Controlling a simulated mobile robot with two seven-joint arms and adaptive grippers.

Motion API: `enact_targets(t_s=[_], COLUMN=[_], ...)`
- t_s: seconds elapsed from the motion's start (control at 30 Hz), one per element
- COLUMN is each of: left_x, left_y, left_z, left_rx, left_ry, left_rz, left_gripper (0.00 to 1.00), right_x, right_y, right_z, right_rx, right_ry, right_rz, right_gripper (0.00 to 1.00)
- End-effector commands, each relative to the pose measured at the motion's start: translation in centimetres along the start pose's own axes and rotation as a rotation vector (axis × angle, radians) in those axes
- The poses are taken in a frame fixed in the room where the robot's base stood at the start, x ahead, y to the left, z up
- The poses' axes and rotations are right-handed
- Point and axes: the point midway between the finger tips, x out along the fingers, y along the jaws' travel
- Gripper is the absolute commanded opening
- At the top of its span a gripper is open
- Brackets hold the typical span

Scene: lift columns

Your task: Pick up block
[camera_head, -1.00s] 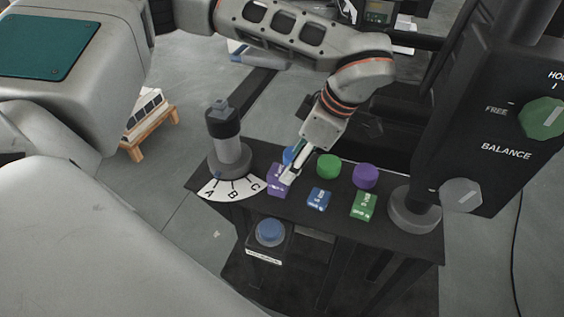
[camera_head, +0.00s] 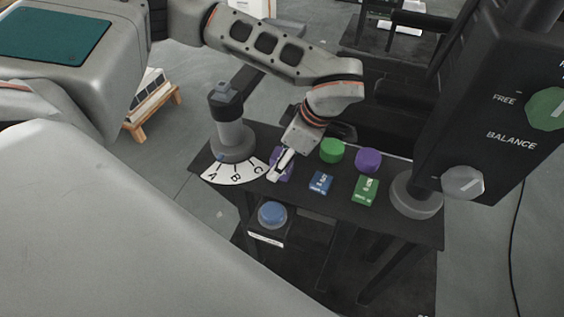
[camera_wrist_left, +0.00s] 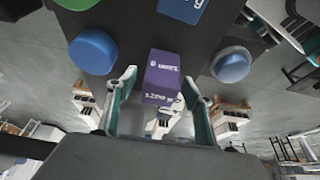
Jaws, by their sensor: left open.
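A purple block (camera_head: 286,172) sits on the black table, partly hidden by my left gripper (camera_head: 279,170) in the head view. In the left wrist view the purple block (camera_wrist_left: 163,74) with white lettering shows ahead of my left gripper (camera_wrist_left: 160,100). The two fingers are spread, one on each side of the block's lower end; I cannot tell whether they touch it. A blue block (camera_head: 321,182) and a green block (camera_head: 366,188) sit to the right on the table. My right gripper is not in view.
A green round piece (camera_head: 332,150) and a purple one (camera_head: 367,160) stand behind the blocks; a blue one (camera_wrist_left: 92,50) shows in the wrist view. A lever (camera_head: 231,130) with an A-B-C dial stands left. A blue button (camera_head: 272,214) is in front. A black column (camera_head: 480,110) rises right.

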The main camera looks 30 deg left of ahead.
Motion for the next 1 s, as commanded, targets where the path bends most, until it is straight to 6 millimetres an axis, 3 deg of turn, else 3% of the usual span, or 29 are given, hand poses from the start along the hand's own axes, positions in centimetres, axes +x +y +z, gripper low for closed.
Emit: enact_targets(t_s=[0.1, 0.3, 0.73, 1.0], left_x=[0.0, 0.0, -0.6, -4.2], left_y=[0.0, 0.0, 0.1, 0.2], left_z=[0.0, 0.0, -0.2, -1.6], left_rx=[0.000, 0.000, -0.002, -0.004], left_ry=[0.000, 0.000, -0.002, -0.003], left_rz=[0.000, 0.000, 0.003, 0.008], left_gripper=[0.51, 0.00, 0.00, 0.00], right_x=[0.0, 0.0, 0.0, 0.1], right_y=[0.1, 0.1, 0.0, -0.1], right_z=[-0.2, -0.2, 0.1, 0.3], right_rx=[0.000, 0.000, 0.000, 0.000], right_ry=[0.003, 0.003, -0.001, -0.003], right_rz=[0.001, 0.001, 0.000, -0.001], right_gripper=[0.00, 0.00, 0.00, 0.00])
